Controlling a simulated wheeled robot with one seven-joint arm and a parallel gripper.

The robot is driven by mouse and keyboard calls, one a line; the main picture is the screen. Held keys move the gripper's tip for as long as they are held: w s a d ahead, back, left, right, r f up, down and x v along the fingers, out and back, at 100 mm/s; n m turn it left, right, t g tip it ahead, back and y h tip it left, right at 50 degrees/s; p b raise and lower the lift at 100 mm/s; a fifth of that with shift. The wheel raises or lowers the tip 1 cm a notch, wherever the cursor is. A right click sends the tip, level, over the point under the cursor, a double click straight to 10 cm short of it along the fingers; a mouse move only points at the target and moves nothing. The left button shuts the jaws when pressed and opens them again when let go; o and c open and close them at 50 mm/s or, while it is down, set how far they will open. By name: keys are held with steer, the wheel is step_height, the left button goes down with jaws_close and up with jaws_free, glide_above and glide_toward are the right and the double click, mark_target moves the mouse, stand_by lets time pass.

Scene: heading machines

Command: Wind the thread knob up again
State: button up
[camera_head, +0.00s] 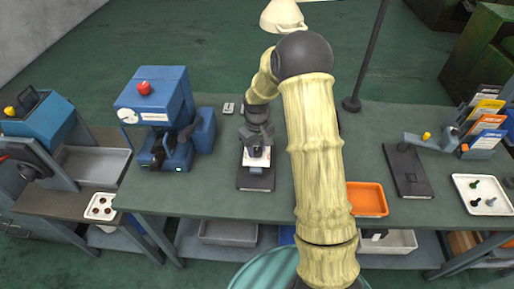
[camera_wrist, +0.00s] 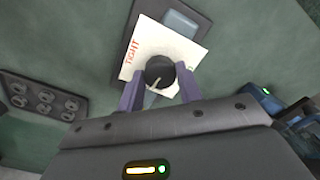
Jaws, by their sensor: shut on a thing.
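The thread knob (camera_wrist: 159,72) is a round black knob with a pale pointer line, on a white card (camera_wrist: 143,43) with the red word TIGHT. The pointer aims down and slightly left in the wrist view, away from the word. My gripper (camera_wrist: 157,79) is shut on the knob, one purple finger on each side. In the head view my gripper (camera_head: 257,147) comes down over the white card (camera_head: 257,161) on a dark base plate (camera_head: 256,183). The knob itself is hidden there by my gripper.
A blue machine (camera_head: 155,98) with a red button stands left on the green bench. An orange tray (camera_head: 367,198), a dark plate with an arm (camera_head: 408,170) and a white tray (camera_head: 482,207) lie right. A thin dark pole (camera_head: 368,55) stands behind.

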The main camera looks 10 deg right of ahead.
mark_target(257, 150)
steer(key=shift+n, duration=0.5)
steer(key=o, duration=1)
steer(key=shift+a, duration=0.1)
steer(key=shift+r, duration=0.1)
step_height(257, 150, up, 17)
steer(key=b, duration=0.3)
steer(key=shift+r, duration=0.15)
steer(key=s+f+m+t, duration=0.1)
steer(key=s+f, duration=0.1)
steer(key=s, duration=0.5)
steer(key=s+f+m, duration=0.2)
steer(key=s+f, duration=0.1)
steer(key=s, duration=0.4)
steer(key=s+f+m+t, duration=0.1)
steer(key=s+f+m, duration=0.1)
steer(key=s, duration=0.5)
steer(key=shift+s+f+t, duration=0.2)
steer(key=shift+s+t, duration=0.1)
